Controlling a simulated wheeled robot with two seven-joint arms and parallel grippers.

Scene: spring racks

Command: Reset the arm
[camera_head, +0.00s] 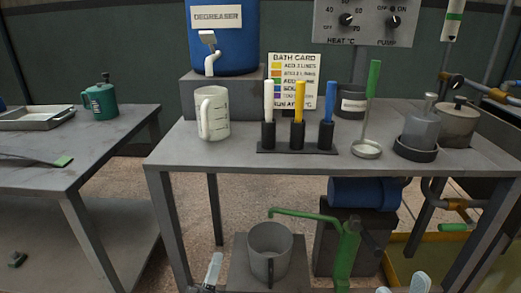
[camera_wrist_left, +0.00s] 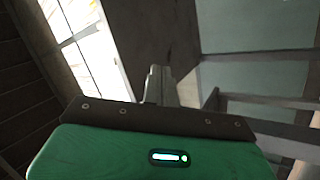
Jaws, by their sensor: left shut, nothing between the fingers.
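My left gripper (camera_head: 213,270) shows at the bottom of the head view, low in front of the middle table and left of the grey jug. Its fingers are together and empty; they also show in the left wrist view (camera_wrist_left: 158,86), with nothing between them. Pale parts at the bottom right edge of the head view look like my right gripper (camera_head: 403,286). It is mostly cut off by the frame, so its opening is unclear.
The middle table (camera_head: 215,150) holds a white measuring jug (camera_head: 213,112), a rack (camera_head: 297,148) with white, yellow and blue handles, and a green-handled ladle (camera_head: 369,120). Below stand a grey jug (camera_head: 270,250) and a green lever stand (camera_head: 345,245). A side table (camera_head: 95,150) is left.

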